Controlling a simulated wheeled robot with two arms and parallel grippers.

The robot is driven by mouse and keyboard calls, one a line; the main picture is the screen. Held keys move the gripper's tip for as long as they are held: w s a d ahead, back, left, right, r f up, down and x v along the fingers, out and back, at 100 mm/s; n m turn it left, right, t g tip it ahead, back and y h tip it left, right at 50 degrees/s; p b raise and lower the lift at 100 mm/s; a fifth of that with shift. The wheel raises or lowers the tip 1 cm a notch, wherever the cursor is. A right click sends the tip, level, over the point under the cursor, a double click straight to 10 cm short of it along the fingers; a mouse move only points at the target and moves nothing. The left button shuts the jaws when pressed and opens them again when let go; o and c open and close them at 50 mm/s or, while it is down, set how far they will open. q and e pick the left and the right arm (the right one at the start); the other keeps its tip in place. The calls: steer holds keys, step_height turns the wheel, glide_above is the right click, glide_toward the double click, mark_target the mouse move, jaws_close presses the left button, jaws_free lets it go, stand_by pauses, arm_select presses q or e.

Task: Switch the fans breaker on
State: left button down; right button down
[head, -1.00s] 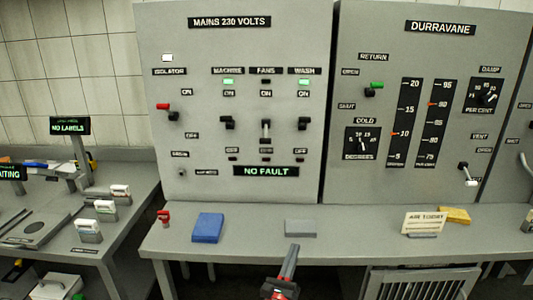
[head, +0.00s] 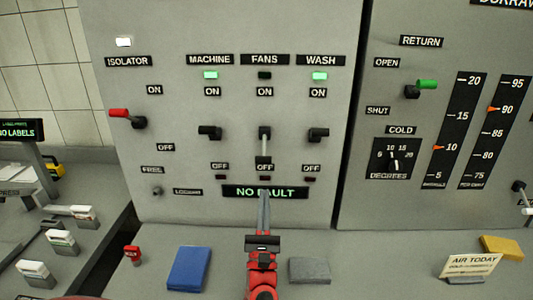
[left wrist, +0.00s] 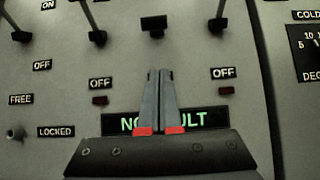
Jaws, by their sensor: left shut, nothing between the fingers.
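The fans breaker (head: 264,134) is on the grey mains panel, in the column marked FANS, with its pale lever hanging down toward OFF. The lamp (head: 264,75) above it is dark. In the left wrist view the breaker (left wrist: 153,26) shows near the top, beyond the fingertips. My left gripper (head: 264,196) is shut and empty, its fingers pointing up in front of the NO FAULT display (head: 238,191), below the lever. In the left wrist view the closed fingers (left wrist: 160,76) hide part of that display. My right gripper is not in view.
The machine breaker (head: 210,132) and wash breaker (head: 318,134) flank the fans breaker, both with green lamps lit. The red isolator handle (head: 119,113) is at left. A blue block (head: 189,268) and grey block (head: 310,270) lie on the ledge below.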

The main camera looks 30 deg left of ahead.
mark_target(266, 160)
arm_select(q)
steer(key=shift+r, duration=0.2)
steer(key=shift+s, duration=0.1)
steer(key=p+x, duration=0.2)
steer(key=x, duration=0.9)
steer(key=s+d+p, duration=0.1)
steer(key=s, duration=0.1)
steer(key=s+d+p, duration=0.1)
steer(key=s, duration=0.1)
steer(key=shift+d+r, duration=0.1)
steer(key=shift+d, duration=0.15)
steer(key=shift+r, duration=0.1)
